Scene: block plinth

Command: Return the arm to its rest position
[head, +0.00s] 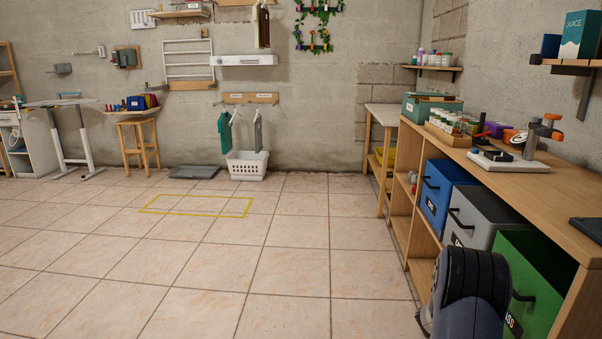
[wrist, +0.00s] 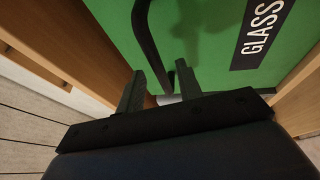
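My arm (head: 472,290) is low at the right of the head view, in front of the shelf unit. It hides part of the green bin (head: 545,268), and my fingers cannot be made out there. In the wrist view my gripper (wrist: 158,90) has its two dark fingers apart, close to the green bin's front (wrist: 212,40). The bin's black handle (wrist: 143,35) runs down toward the gap between the fingers. I cannot tell whether they touch it. Nothing is visibly gripped. The bin's white-lettered GLASS label (wrist: 262,28) is at the upper right.
The wooden shelf unit (head: 500,178) runs along the right side, with a blue bin (head: 437,190) and a grey bin (head: 482,222) beside the green one. A clamp tool (head: 535,140) and several jars stand on top. The tiled floor (head: 250,270) to the left is clear.

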